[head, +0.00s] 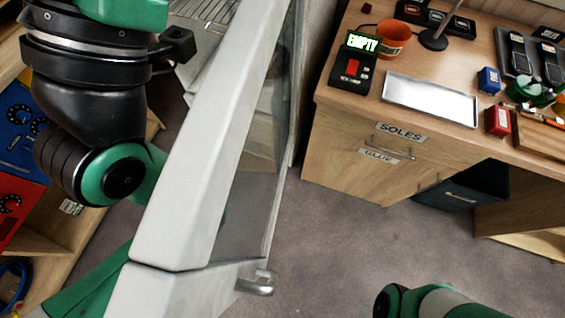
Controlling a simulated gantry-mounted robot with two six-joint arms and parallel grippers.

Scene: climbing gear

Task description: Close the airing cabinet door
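The airing cabinet door (190,150) stands open, a pale grey frame with a glass pane (262,150), reaching from the top of the view towards the bottom left. A metal handle (257,283) sticks out near its lower end. A wire rack (205,12) shows at the top, left of the door. My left arm is at the left of the door, and part of it passes behind the frame; its gripper is not visible. Only a piece of my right arm shows at the bottom edge, right of the door, with its gripper out of view.
A wooden bench (335,97) at the right carries a device reading EMPTY (353,62), an orange pot (393,40), a metal tray (430,98) and small boxes. Drawers labelled SOLES (360,150) face the door. Grey floor (350,240) is clear between. Shelving (60,235) stands at the left.

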